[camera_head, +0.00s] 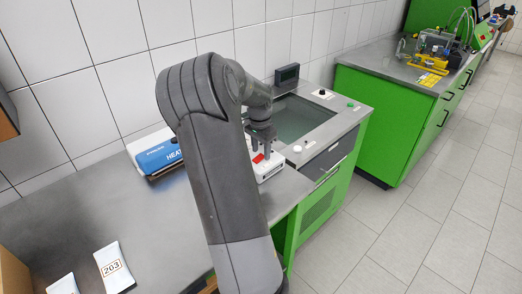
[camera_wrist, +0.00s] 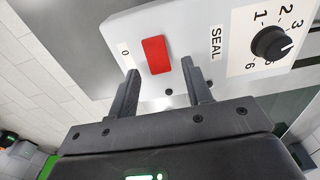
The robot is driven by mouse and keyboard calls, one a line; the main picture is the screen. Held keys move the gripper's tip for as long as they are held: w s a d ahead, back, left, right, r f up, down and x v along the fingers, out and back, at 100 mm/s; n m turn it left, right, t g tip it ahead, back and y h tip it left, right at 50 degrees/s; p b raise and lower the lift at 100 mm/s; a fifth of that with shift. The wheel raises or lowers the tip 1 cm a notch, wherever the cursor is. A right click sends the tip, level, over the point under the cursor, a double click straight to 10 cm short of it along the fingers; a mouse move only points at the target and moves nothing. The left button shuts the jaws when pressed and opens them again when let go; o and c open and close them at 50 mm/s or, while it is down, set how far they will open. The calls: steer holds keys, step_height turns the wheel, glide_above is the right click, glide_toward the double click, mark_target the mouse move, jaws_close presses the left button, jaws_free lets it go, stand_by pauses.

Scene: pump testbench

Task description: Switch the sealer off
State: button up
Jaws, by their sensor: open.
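The sealer shows a blue and white body marked "HEAT" (camera_head: 160,153) on the grey bench, left of my arm. A white end with a red switch (camera_head: 258,158) shows right of my arm; the arm hides the part between. In the wrist view the white panel (camera_wrist: 190,25) carries the red rocker switch (camera_wrist: 156,52), a "0" mark, a "SEAL" label and a black dial (camera_wrist: 271,43). My gripper (camera_head: 262,148) is open just above the switch. In the wrist view its fingertips (camera_wrist: 160,66) are on either side of the switch's near edge. Contact cannot be told.
Two white packets, one marked 263 (camera_head: 114,267), lie on the front left of the bench. A green cabinet with a glass-topped recess (camera_head: 303,120) and a small dark display (camera_head: 287,74) stands to the right. The tiled floor (camera_head: 400,230) is clear.

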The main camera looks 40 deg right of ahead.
mark_target(259, 157)
step_height(259, 157, up, 10)
steer(key=shift+a+r, duration=0.2)
stand_by(0.4)
steer(key=s+a+r+n+t+y, duration=0.1)
steer(key=s+a+r+n+t, duration=0.25)
steer(key=a, duration=0.85)
steer(key=s+a+r+n, duration=0.35)
steer(key=a+n, duration=0.25)
steer(key=a, duration=0.5)
steer(key=s+a+n+t, duration=0.2)
steer(key=s+a+n, duration=0.6)
steer(key=s+a, duration=0.4)
steer(key=shift+s+a+f+h, duration=0.3)
steer(key=shift+a+f, duration=0.1)
steer(key=shift+a, duration=0.85)
steer(key=shift+n, duration=0.25)
